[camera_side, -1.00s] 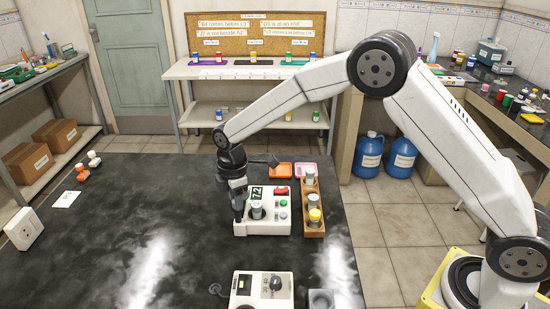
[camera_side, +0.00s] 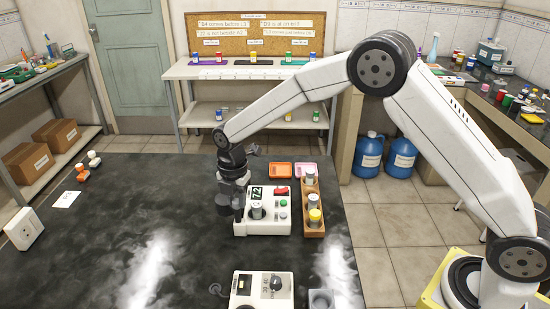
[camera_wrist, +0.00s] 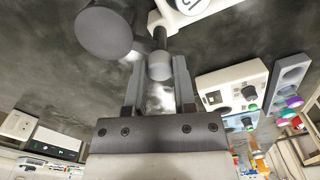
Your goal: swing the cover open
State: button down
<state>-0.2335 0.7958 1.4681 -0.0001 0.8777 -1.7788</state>
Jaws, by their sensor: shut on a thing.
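The cover (camera_wrist: 103,32) is a round dark grey disc at the top left of the wrist view, with a short arm running to a grey upright knob. My gripper (camera_wrist: 159,64) is shut on the knob, with a finger on either side. In the side view my gripper (camera_side: 238,213) is low at the left edge of the white instrument (camera_side: 270,227), which carries a "72" label, a red switch and coloured buttons. A grey vial (camera_side: 257,209) stands on the instrument, with no cover over it. The fingertips are hard to make out in the side view.
A wooden rack (camera_side: 314,227) with several capped vials stands right of the instrument. A second white device (camera_side: 262,288) with a dial is in front.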

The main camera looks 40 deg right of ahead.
jog(key=shift+n, duration=2)
grip_release()
jog(key=shift+r, duration=0.1)
jog(key=shift+r, duration=3.45)
jog(key=s+d+f+m+t, duration=0.1)
jog(key=s+d+m, duration=0.5)
jog(key=s+m, duration=0.5)
jog(key=s+d+f+m+t, duration=0.1)
jog(key=s+d+m, duration=0.5)
jog(key=s+m, duration=0.6)
jog(key=m, duration=0.4)
jog(key=shift+s+f+t, duration=0.15)
jog(key=shift+f+t, duration=0.1)
jog(key=shift+t, duration=0.05)
